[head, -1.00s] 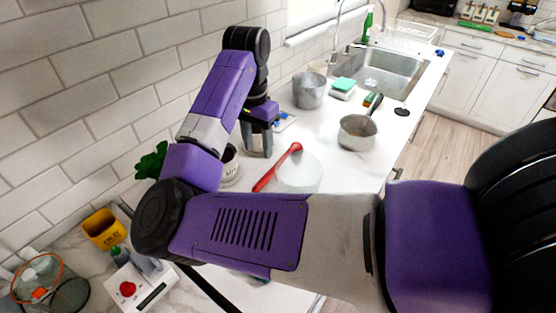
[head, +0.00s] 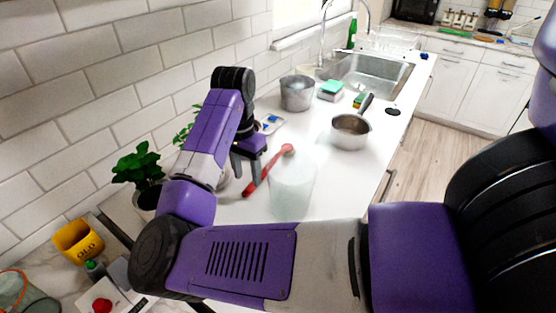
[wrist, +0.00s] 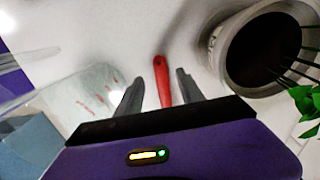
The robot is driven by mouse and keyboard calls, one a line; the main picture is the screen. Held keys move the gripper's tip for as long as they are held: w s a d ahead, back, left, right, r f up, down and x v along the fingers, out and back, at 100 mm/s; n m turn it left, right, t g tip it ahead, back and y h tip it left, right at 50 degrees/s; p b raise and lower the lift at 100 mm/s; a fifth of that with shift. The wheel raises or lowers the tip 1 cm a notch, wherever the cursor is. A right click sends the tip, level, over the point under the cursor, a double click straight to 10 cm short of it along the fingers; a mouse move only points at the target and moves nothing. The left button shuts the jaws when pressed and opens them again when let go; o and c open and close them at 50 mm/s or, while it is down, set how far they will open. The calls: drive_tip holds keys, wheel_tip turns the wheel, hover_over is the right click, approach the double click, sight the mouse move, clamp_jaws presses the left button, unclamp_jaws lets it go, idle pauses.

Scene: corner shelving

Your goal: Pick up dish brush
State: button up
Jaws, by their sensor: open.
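A red long-handled tool, which I take to be the dish brush (head: 268,170), lies on the white counter in the head view. Its head end points toward the sink. In the wrist view the red handle (wrist: 162,82), with a hole at its end, lies between my two fingers, with gaps at both sides. My gripper (head: 247,168) points down beside the brush's left side in the head view. In the wrist view my gripper (wrist: 159,78) is open and empty. The brush's far end is hard to make out in the wrist view.
A clear glass vessel (head: 291,190) stands close right of the brush. A potted plant (head: 140,170) and a dark-mouthed pot (wrist: 222,50) are close by. A saucepan (head: 351,131), metal pot (head: 297,93) and sink (head: 375,72) lie beyond. The tiled wall is at left.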

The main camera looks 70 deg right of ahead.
sight(250, 188)
drive_tip(key=shift+d+f, duration=0.1)
drive_tip(key=shift+f, duration=1.9)
clamp_jaws()
